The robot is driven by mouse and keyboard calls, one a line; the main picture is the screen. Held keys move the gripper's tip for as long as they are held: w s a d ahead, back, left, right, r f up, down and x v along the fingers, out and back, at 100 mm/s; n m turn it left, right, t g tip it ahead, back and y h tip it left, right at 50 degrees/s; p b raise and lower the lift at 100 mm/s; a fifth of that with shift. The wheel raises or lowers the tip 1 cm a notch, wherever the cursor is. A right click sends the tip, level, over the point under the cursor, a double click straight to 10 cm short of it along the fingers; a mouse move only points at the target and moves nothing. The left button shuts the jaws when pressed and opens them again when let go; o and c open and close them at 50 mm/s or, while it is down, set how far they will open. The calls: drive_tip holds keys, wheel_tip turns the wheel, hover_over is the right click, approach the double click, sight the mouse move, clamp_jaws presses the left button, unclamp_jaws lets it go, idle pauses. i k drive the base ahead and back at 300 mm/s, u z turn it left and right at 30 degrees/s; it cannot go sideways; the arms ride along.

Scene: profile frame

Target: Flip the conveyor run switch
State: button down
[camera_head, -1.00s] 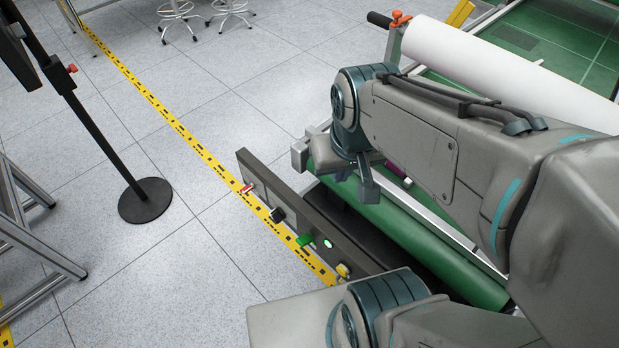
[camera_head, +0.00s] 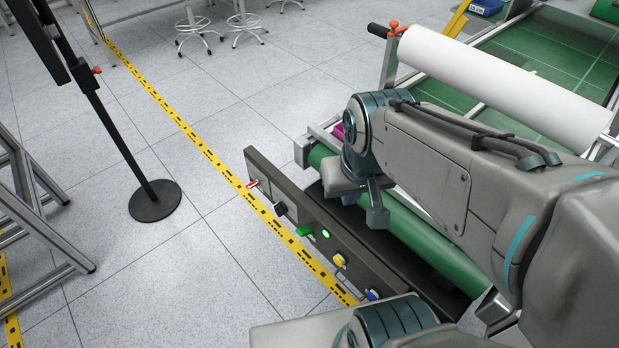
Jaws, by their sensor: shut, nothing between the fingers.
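A dark panel (camera_head: 352,246) runs along the conveyor's near side and carries a row of controls. They are a red-and-white one (camera_head: 253,183), a black knob (camera_head: 280,209), a green switch (camera_head: 303,230), a lit green lamp (camera_head: 325,233), a yellow button (camera_head: 340,260) and a blue one (camera_head: 372,294). No label is legible, so I cannot tell which is the run switch. My gripper (camera_head: 376,207) is shut and empty, pointing down over the conveyor end, behind and right of the green switch. It looks apart from the panel. My arm hides part of the conveyor.
A green roller (camera_head: 415,228) lies behind the panel. A white roll (camera_head: 500,85) spans the conveyor further back. A black post on a round base (camera_head: 154,201) and a metal frame (camera_head: 40,225) stand left. Open floor with a yellow line (camera_head: 200,145) lies before the panel.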

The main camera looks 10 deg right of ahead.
sight(303, 231)
drive_tip(key=z, duration=3.05)
drive_tip(key=k, duration=2.7)
drive_tip(key=u, duration=1)
drive_tip(key=i, duration=0.5)
drive_tip(key=u, duration=0.05)
